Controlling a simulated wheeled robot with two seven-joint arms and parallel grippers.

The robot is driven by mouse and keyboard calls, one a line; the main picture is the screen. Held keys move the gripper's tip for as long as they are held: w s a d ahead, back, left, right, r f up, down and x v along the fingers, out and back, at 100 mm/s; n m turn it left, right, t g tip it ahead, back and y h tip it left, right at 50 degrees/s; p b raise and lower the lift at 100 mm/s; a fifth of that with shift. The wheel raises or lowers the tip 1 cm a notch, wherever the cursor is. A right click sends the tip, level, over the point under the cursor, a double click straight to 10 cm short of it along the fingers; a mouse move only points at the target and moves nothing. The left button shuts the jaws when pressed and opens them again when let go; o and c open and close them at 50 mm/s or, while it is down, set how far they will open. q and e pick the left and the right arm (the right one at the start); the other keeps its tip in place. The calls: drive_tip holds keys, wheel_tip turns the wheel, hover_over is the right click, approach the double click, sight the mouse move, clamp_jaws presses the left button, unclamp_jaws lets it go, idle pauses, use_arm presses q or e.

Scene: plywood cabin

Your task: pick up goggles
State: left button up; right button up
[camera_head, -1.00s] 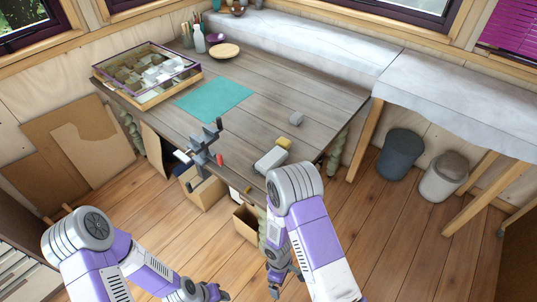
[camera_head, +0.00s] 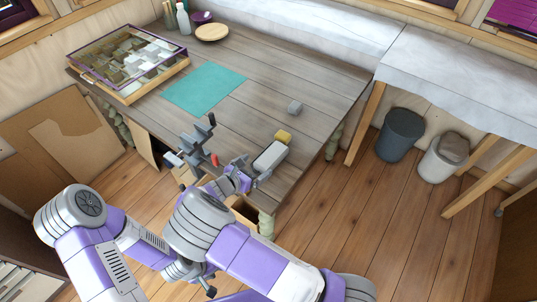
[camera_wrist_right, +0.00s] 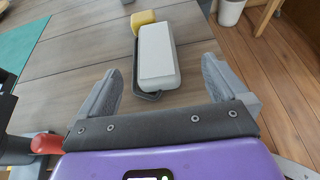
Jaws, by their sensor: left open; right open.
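I cannot make out anything that is clearly goggles. A pale grey, rounded block with a dark frame (camera_head: 270,156) lies near the table's front edge. In the right wrist view the same block (camera_wrist_right: 156,52) lies ahead, between the lines of my two fingers. My right gripper (camera_head: 254,170) is open at the block's near end, and its spread, empty fingers also show in the right wrist view (camera_wrist_right: 161,75). My left gripper (camera_head: 207,285) is open, low in front of the table, partly hidden by my right arm.
A yellow block (camera_head: 284,136) touches or nearly touches the grey block's far end. A small grey cube (camera_head: 295,107) lies farther back. A vise (camera_head: 196,141) with a red part stands left of my right gripper. A teal mat (camera_head: 204,90) and a glass-topped case (camera_head: 130,62) lie farther left.

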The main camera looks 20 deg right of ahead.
sight(264, 162)
drive_tip(key=w+f+b, duration=0.1)
drive_tip(key=w+f, duration=0.1)
drive_tip(key=f, duration=0.1)
drive_tip(key=shift+d+b, duration=0.15)
drive_tip(key=shift+b, duration=0.2)
drive_tip(key=shift+w+d+f, duration=0.2)
drive_tip(key=shift+w+d, duration=0.05)
drive_tip(key=shift+d, duration=0.4)
drive_tip(key=x, duration=0.2)
drive_tip(key=b+x, duration=0.1)
drive_tip(key=x, duration=0.2)
drive_tip(key=shift+d+f, duration=0.2)
drive_tip(key=shift+f, duration=0.25)
use_arm(q)
drive_tip(key=f, duration=0.1)
drive_tip(key=w+f, duration=0.1)
drive_tip(key=f, duration=0.2)
drive_tip(key=shift+w, duration=0.3)
use_arm(e)
drive_tip(key=c, duration=1)
drive_tip(key=shift+o, duration=0.2)
drive_tip(key=shift+r, duration=0.1)
